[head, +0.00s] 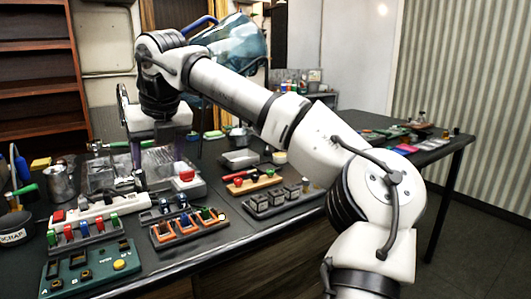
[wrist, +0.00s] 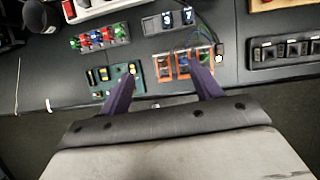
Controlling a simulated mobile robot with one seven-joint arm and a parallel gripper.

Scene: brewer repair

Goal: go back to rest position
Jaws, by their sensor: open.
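My gripper (head: 159,160) hangs from my arm over the left part of the dark workbench (head: 230,262) in the head view. Its two purple fingers are spread. The wrist view shows the open gripper (wrist: 162,74) with nothing between the fingers. Below it in that view lie a green board (wrist: 118,86) and an orange-framed module (wrist: 184,64). In the head view the green board (head: 92,270) is at the bench's front left, and the orange-framed module (head: 187,230) is to its right. The fingers appear clear of the bench items, though their exact height is hard to tell.
A block with coloured levers (head: 84,238), a white strip (head: 100,207) and a dark block of switches (head: 284,199) crowd the bench. A metal cup (head: 61,182) and a scrap bin (head: 15,230) stand at left. The floor at right (head: 475,245) is clear.

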